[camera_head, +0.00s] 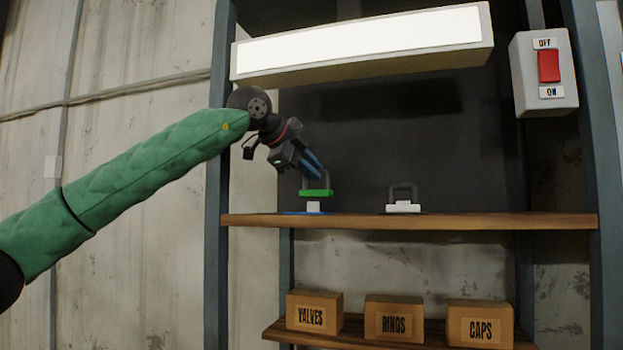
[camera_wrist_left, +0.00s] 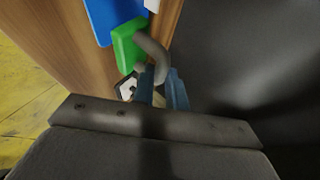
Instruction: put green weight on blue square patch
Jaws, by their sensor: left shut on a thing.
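The green weight (camera_head: 316,193) has a grey loop handle and is just above the upper shelf in the head view. My left gripper (camera_head: 312,165) is shut on its handle from above. In the left wrist view, the green weight (camera_wrist_left: 128,42) and its handle (camera_wrist_left: 153,52) are at the blue fingers (camera_wrist_left: 165,88). The blue square patch (camera_head: 292,213) lies on the shelf under the weight; part of it (camera_wrist_left: 102,18) shows beyond the weight in the wrist view. I cannot tell whether weight and patch touch. My right gripper is not in view.
A small white piece (camera_head: 313,207) shows under the green weight. A white weight with a grey handle (camera_head: 403,207) stands to the right on the wooden shelf (camera_head: 480,222). A lamp (camera_head: 360,45) hangs above; a switch box (camera_head: 545,75) is at right. Labelled boxes (camera_head: 394,318) stand below.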

